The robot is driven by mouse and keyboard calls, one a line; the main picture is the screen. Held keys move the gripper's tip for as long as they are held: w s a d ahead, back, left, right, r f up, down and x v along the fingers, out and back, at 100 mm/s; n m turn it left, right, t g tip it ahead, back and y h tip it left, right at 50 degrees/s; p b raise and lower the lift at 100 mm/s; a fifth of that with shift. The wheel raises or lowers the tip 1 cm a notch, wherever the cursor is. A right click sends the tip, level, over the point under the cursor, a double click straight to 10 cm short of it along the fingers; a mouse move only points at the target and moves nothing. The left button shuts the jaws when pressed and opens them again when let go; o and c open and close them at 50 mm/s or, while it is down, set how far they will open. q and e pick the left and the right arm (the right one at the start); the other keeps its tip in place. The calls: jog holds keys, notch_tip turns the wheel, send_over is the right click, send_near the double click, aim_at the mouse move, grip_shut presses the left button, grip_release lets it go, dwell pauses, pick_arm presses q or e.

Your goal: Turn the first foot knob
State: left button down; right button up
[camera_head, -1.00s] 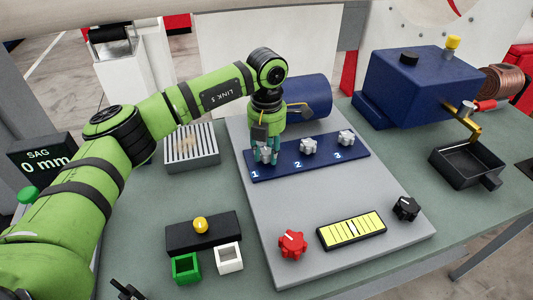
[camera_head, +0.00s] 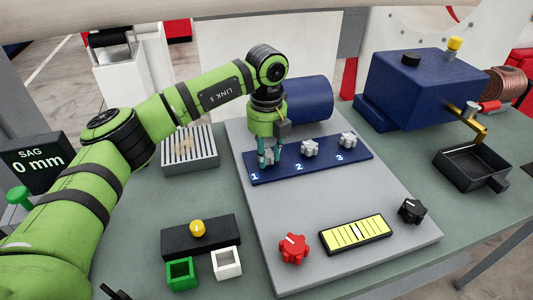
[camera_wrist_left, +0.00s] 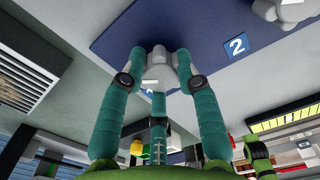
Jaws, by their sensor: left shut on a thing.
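The first foot knob is a small light-grey lobed knob (camera_head: 266,157) at the 1 mark on the blue strip (camera_head: 318,160). My left gripper (camera_head: 269,158) points down over it, its teal fingers closed around the knob's sides. In the left wrist view the knob (camera_wrist_left: 158,76) sits between the fingertips of the left gripper (camera_wrist_left: 160,78), partly hidden by them. Two similar grey knobs stand free at mark 2 (camera_head: 310,148) and mark 3 (camera_head: 348,140). My right gripper is not seen.
A red knob (camera_head: 293,248), a yellow level gauge (camera_head: 355,235) and a black knob (camera_head: 411,211) sit on the front of the grey plate. A blue cylinder (camera_head: 308,98) lies behind the strip. A slatted tray (camera_head: 190,150) is to the left.

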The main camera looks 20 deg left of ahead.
aim_at(267, 152)
pick_arm(q)
jog(key=shift+f+n, duration=0.15)
jog(key=shift+n, duration=0.85)
jog(key=c, duration=0.9)
grip_release()
notch_tip(267, 152, up, 12)
